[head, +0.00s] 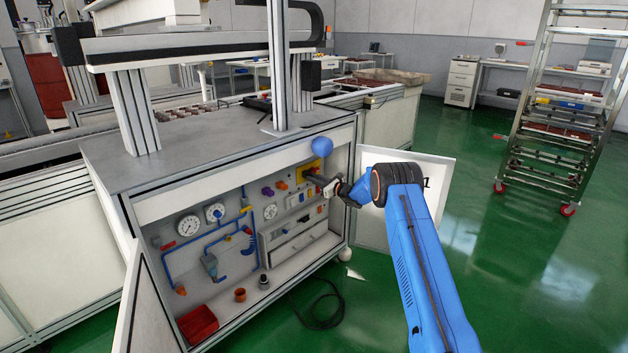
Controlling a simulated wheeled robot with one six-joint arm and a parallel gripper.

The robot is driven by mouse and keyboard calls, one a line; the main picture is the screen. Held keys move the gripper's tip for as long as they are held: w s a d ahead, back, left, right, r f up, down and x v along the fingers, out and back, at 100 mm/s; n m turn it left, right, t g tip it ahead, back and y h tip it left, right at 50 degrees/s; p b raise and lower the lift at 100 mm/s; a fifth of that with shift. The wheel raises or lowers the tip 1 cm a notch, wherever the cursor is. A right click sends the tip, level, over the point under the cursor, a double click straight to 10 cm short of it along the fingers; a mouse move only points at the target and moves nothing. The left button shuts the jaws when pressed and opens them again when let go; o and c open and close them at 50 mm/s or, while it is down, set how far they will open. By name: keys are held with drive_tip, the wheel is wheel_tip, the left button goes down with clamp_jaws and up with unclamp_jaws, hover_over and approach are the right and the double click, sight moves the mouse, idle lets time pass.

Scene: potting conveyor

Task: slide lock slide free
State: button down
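The open cabinet (255,262) under the grey workbench has a panel of fittings on its inner back wall.
The cabinet's right door (437,180) stands open behind my arm, and its left door (152,312) is open too. A red bin (198,325) lies inside; a black cable (322,310) lies on the floor.

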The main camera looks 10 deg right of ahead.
drive_tip(key=s+a, duration=0.2)
drive_tip(key=shift+a, duration=0.3)
drive_tip(key=c, duration=1.7)
unclamp_jaws()
drive_tip(key=shift+a, duration=0.15)
drive_tip(key=shift+o, duration=0.2)
drive_tip(key=v, duration=1.7)
drive_tip(key=shift+s, duration=0.25)
drive_tip(key=shift+f, duration=0.1)
